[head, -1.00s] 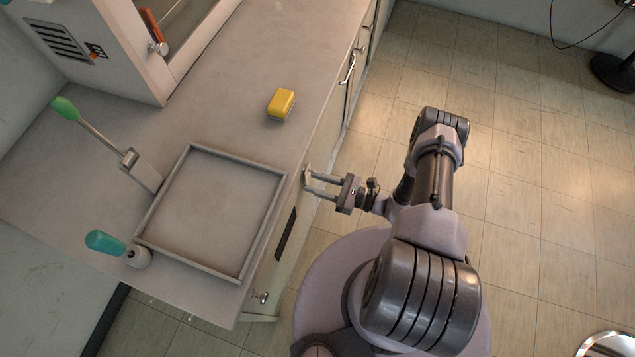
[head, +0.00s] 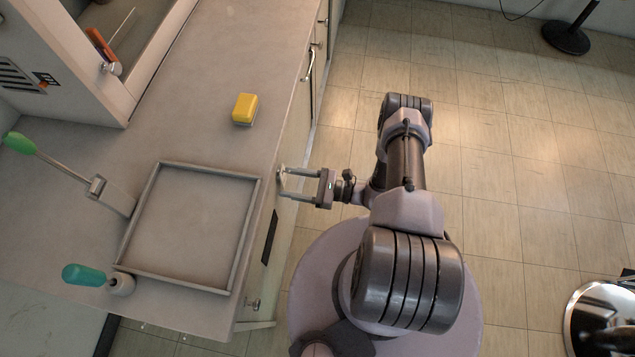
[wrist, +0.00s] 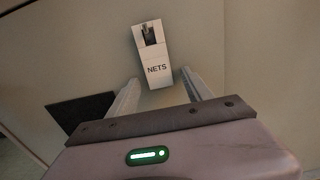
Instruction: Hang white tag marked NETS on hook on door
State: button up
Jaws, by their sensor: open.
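The white tag marked NETS (wrist: 157,70) is on the cabinet door (wrist: 235,50), upright and slightly tilted in the wrist view. A small dark hook (wrist: 149,36) shows through the opening in its upper part, so the tag appears to hang there. My gripper (wrist: 160,80) is open, its two fingers pointing at the door on either side of the tag's lower end, with gaps between. In the head view my gripper (head: 283,183) is at the cabinet's front face below the counter edge. The tag is only a small pale shape there.
A tray (head: 165,277) lies on the counter (head: 195,120), with a yellow block (head: 244,109) behind it. A dark panel (wrist: 82,110) is on the front near my gripper.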

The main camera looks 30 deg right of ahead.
jog(key=p+v, duration=0.3)
jog(key=v, duration=1.4)
jog(key=w+d+r+n+g, duration=0.1)
jog(key=w+r+n+g, duration=0.15)
jog(key=r, duration=0.35)
jog(key=w+d+r+n+g, duration=0.2)
jog(key=r+n+g, duration=0.1)
jog(key=r+g, duration=0.15)
jog(key=w+a+r+n+g+h, duration=0.2)
jog(key=a+r+n+h, duration=0.1)
jog(key=r, duration=0.7)
jog(key=w+a+r+n+g+h, duration=0.1)
jog(key=a+r+n+g+h, duration=0.2)
jog(key=r, duration=0.6)
jog(key=s+a+r+n+t+h, duration=0.3)
jog(key=s+a+r, duration=0.3)
jog(key=r, duration=0.3)
jog(key=s+a+r+n+t+h, duration=0.3)
jog(key=s+a+r+n, duration=0.3)
jog(key=r, duration=0.3)
jog(key=shift+a+r+t+h, duration=0.2)
jog(key=shift+a+t+h, duration=0.2)
jog(key=shift+t, duration=0.2)
jog(key=shift+w, duration=0.1)
